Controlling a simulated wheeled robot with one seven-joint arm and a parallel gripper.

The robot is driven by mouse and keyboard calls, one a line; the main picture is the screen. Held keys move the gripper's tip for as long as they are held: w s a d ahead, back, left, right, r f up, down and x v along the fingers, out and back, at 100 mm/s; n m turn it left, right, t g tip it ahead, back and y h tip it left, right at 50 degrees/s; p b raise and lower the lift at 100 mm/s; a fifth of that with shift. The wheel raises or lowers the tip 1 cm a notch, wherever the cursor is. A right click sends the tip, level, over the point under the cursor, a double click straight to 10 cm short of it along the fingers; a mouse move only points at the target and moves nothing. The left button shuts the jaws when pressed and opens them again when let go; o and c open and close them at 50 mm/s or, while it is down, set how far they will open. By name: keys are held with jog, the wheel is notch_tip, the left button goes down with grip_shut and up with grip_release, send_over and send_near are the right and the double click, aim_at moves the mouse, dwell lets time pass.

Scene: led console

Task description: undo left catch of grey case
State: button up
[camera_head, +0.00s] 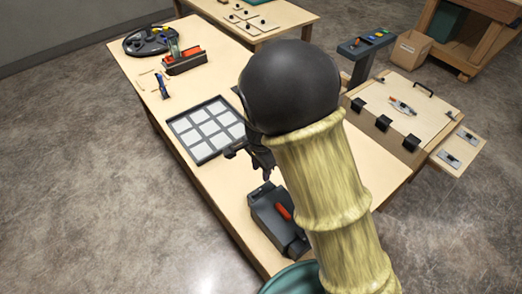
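The dark grey case (264,216) lies on the near end of the wooden workbench. A red-orange part (284,212) shows on its top. A small bump is visible at its far edge, but the catches are too small to tell apart or to tell open from shut. My arm hides part of the case's right side. My gripper (262,163) is dark and hangs above the bench, beyond the case and apart from it in the picture. The arm covers much of it, so its finger opening is unclear.
A framed panel of pale square tiles (182,144) lies left of my gripper. A red and grey device (184,62) and a dark round console (148,41) stand at the far end. A wooden box with black latches (384,123) is at right. The left floor is clear.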

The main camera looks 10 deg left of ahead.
notch_tip(320, 180, up, 8)
jog(key=shift+r, duration=0.15)
jog(key=shift+d, duration=0.1)
dwell(0.5)
jog(key=s+d+n+t, duration=0.1)
jog(key=s+d+n, duration=0.2)
jog(key=d, duration=0.9)
jog(key=s+d+n+t, duration=0.1)
jog(key=s+d+n, duration=0.3)
jog(key=d, duration=0.9)
jog(key=shift+s+f+n+t, duration=0.25)
jog(key=shift+n+t, duration=0.05)
jog(key=shift+n, duration=0.3)
jog(key=shift+d, duration=0.1)
